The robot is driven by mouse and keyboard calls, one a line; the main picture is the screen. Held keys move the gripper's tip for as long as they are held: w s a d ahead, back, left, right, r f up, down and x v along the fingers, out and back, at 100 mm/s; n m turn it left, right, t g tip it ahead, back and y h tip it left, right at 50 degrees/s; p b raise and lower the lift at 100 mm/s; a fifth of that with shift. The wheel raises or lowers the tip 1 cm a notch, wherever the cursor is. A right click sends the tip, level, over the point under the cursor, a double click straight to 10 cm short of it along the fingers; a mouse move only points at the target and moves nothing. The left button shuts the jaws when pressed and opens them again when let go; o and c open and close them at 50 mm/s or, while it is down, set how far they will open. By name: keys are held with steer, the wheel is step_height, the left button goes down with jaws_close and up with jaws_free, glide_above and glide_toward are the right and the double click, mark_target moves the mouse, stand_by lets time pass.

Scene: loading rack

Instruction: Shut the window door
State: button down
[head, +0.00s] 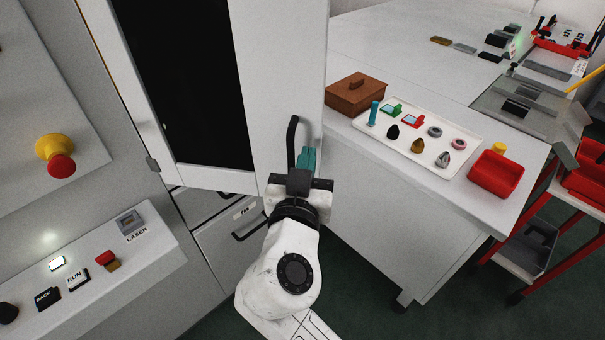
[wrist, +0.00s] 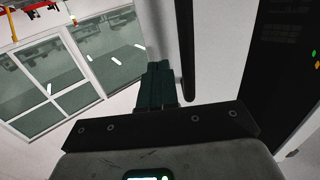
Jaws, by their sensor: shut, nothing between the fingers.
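The window door (head: 275,85) is a white panel with a dark window (head: 185,80), at the upper left of centre in the head view. It appears swung out from the machine's front; its exact angle is hard to tell. Its black bar handle (head: 292,143) runs upright near the free edge, and shows in the wrist view too (wrist: 187,55). My gripper (head: 308,158) has its teal fingers shut and empty, just right of the handle in the head view. In the wrist view the fingers (wrist: 157,83) are left of the handle, close to it; contact cannot be told.
A white table (head: 430,85) on the right holds a brown box (head: 356,94), a tray (head: 455,168) of small items and a red bin (head: 496,174). A control panel (head: 120,265) is at lower left. Drawers (head: 225,225) are below the door.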

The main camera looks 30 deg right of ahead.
steer(key=shift+p+x, duration=0.3)
steer(key=shift+x, duration=1.05)
steer(key=shift+w, duration=0.1)
